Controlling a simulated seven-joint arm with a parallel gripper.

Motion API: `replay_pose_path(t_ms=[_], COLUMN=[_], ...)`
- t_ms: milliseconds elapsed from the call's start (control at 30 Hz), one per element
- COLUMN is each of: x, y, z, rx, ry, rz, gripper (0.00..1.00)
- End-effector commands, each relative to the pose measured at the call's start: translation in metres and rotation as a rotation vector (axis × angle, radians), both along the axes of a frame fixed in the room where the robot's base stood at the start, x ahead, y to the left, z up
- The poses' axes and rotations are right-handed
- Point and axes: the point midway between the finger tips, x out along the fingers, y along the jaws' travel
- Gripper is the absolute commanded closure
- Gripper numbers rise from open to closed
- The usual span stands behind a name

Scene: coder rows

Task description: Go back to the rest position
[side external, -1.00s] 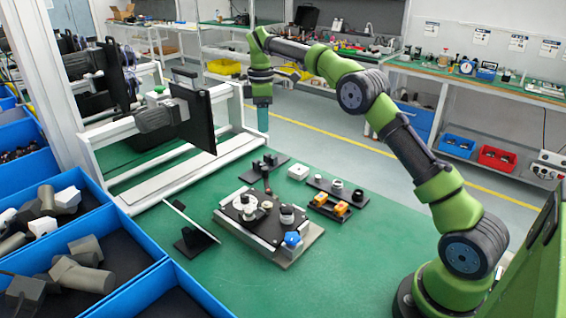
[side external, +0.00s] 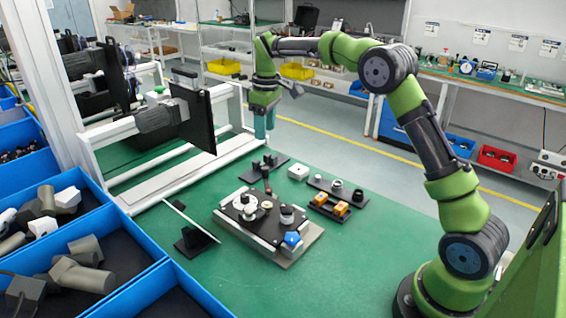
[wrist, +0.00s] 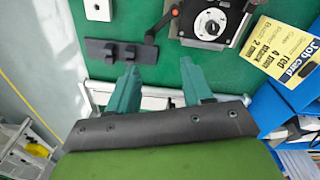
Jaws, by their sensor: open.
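My gripper (side external: 265,124) hangs in the air above the far side of the green table (side external: 340,285), close to the white frame. It points down. In the wrist view its two teal fingers (wrist: 158,92) are apart with nothing between them. Below them the wrist view shows the black two-post holder (wrist: 120,50), which lies beyond the fingertips and is not touched. The black assembly plate (wrist: 214,22) with a white round dial also shows at the top of the wrist view; in the side view the plate (side external: 240,222) sits mid-table.
A white frame (side external: 110,190) with a motor (side external: 152,118) and upright black panel (side external: 197,122) stands left of my gripper. Blue bins (side external: 130,275) of grey parts line the left edge. A yellow job card (wrist: 280,50) shows in the wrist view. The front right table is clear.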

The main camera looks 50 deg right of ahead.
Motion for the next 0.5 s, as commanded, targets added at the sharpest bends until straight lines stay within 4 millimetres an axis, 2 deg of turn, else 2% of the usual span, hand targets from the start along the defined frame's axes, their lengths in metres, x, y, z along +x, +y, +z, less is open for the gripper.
replay_pose_path(t_ms=[33, 200, 333, 500], x=[-0.013, -0.065, -0.113, -0.180], y=[0.009, 0.039, 0.062, 0.087], z=[0.011, 0.034, 0.046, 0.049], rx=[0.010, 0.069, 0.132, 0.227], ry=[-0.025, -0.116, -0.189, -0.276], rz=[-0.051, -0.261, -0.409, -0.570], gripper=[0.50, 0.50, 0.50, 0.50])
